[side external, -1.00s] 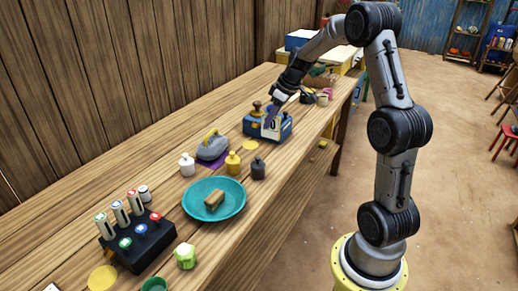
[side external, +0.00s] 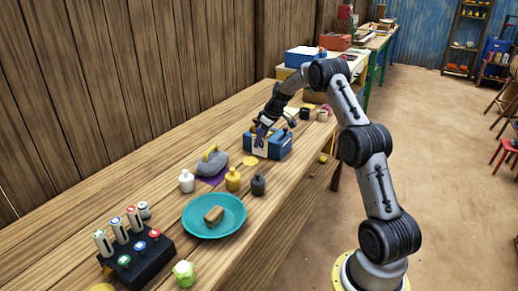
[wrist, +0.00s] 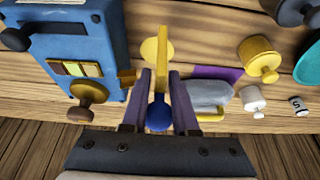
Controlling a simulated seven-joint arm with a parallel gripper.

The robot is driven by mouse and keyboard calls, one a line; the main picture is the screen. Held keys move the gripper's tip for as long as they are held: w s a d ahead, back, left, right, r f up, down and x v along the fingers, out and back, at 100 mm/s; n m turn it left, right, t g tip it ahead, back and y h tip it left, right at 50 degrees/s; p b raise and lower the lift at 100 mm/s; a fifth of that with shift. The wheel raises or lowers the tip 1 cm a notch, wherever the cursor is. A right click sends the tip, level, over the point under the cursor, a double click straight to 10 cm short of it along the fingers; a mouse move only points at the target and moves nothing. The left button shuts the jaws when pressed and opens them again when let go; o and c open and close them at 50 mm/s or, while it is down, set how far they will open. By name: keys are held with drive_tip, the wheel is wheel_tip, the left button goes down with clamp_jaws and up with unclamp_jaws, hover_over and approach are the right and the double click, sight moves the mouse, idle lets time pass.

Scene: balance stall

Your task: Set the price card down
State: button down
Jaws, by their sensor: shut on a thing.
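My gripper (side external: 262,134) is shut on the price card, just at the near-left end of the blue balance box (side external: 280,143). The card shows as a small pale panel (side external: 259,147) in the side view. In the wrist view, my gripper (wrist: 159,78) holds it almost edge-on, as a narrow yellow strip (wrist: 163,46) with a round blue knob (wrist: 158,115) between the fingers. The blue box (wrist: 62,60) is to the left of the fingers there. I cannot tell whether the card's lower edge touches the table.
A yellow disc (side external: 250,160) lies close to the card. A teal plate (side external: 228,226) and a black battery rack (side external: 140,259) are further forward.

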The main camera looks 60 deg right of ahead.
sight(256, 154)
drive_tip(key=shift+w+d+f, duration=0.15)
drive_tip(key=shift+w+f, duration=0.1)
drive_tip(key=shift+f, duration=0.1)
drive_tip(key=shift+w+d+f, duration=0.1)
drive_tip(key=shift+f, duration=1.6)
drive_tip(key=shift+f, duration=0.15)
drive_tip(key=c, duration=0.7)
unclamp_jaws()
drive_tip(key=shift+o, duration=0.2)
